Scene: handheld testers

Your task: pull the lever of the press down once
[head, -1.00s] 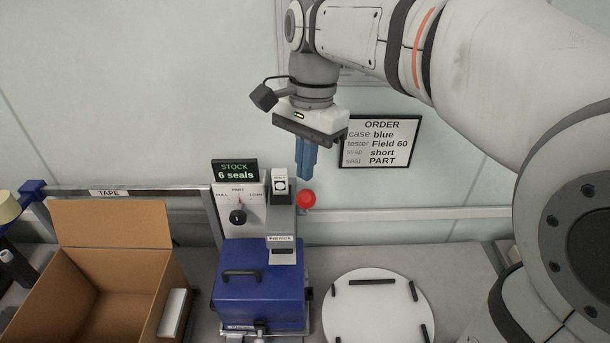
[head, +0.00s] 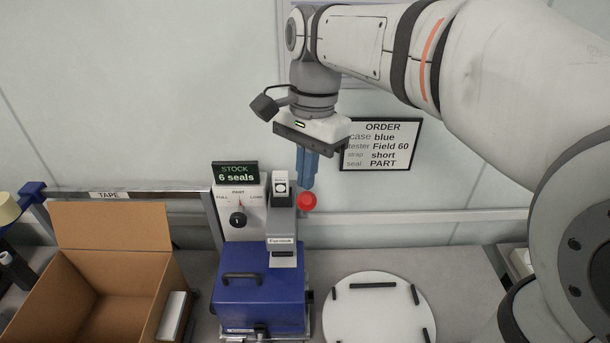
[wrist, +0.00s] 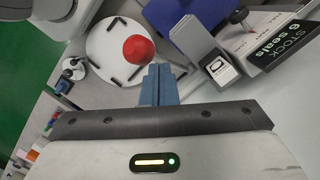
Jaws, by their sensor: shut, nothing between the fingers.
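The press (head: 281,222) is a grey head standing behind and over a blue case (head: 262,300). Its lever ends in a red ball knob (head: 307,201) on the right side, at raised height. My gripper (head: 306,186) has blue fingers, shut and empty, pointing down just above the red knob in the head view. In the wrist view the red knob (wrist: 139,49) lies just beyond the fingertips (wrist: 158,68). I cannot tell whether they touch. The lever's arm is mostly hidden.
A selector panel with a black dial (head: 238,219) and a stock display (head: 236,173) stand left of the press. An open cardboard box (head: 110,228) is at left. A white round plate (head: 375,308) with black blocks is at right. An order sign (head: 381,146) hangs behind.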

